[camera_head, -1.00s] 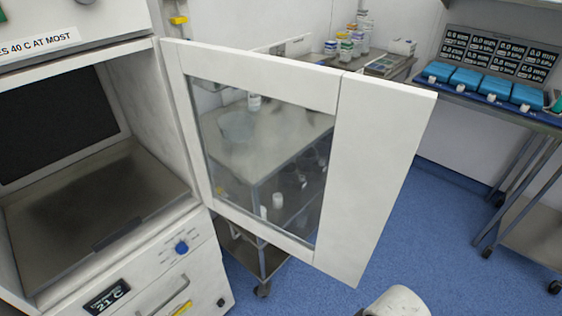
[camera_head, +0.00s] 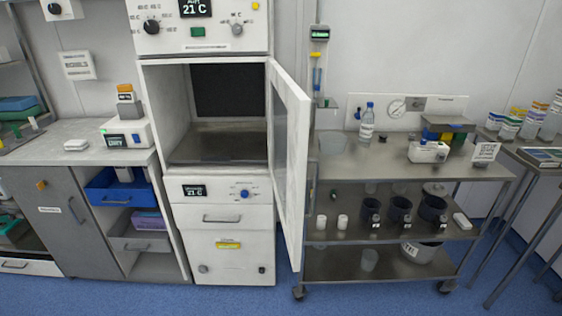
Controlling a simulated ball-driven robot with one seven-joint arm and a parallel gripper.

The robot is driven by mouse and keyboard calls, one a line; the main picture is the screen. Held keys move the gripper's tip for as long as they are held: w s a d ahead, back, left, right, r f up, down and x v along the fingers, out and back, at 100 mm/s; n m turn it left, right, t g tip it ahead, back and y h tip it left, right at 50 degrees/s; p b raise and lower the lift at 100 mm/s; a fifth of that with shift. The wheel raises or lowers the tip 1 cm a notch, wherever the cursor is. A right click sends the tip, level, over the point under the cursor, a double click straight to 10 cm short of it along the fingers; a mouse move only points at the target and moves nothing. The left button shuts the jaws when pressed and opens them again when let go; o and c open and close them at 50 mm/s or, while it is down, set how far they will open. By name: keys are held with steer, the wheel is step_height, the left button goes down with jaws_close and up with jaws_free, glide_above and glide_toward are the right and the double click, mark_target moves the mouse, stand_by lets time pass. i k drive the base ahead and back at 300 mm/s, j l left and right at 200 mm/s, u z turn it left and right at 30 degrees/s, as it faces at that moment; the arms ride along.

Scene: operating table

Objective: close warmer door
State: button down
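The warmer (camera_head: 203,53) is a tall white cabinet left of the picture's middle. Its upper chamber (camera_head: 217,146) is open and looks empty. The warmer door (camera_head: 291,160) is a white frame with a glass pane, hinged on the chamber's right side. It stands wide open, swung out toward me and seen nearly edge-on, in front of the steel cart's left end. My gripper is not in view.
A steel cart (camera_head: 405,166) with bottles, pots and cups stands right of the door. A counter with an open blue drawer (camera_head: 118,188) is left of the warmer. Blue floor (camera_head: 230,297) is clear in front. Another steel table (camera_head: 540,158) is at the far right.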

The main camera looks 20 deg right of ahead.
mark_target(289, 160)
steer(key=k+l+u, duration=0.1)
steer(key=l, duration=0.25)
steer(key=k+l, duration=0.1)
steer(key=l, duration=0.3)
steer(key=k+l+u, duration=0.15)
steer(key=l, duration=0.2)
steer(key=k+l, duration=0.15)
steer(key=l, duration=0.2)
steer(key=i+l+u, duration=0.25)
steer(key=i+l, duration=0.2)
steer(key=l, duration=0.2)
steer(key=i+l+u, duration=0.15)
steer(key=l, duration=0.2)
steer(key=i+l+u, duration=0.1)
steer(key=i+l, duration=0.15)
steer(key=l, duration=0.1)
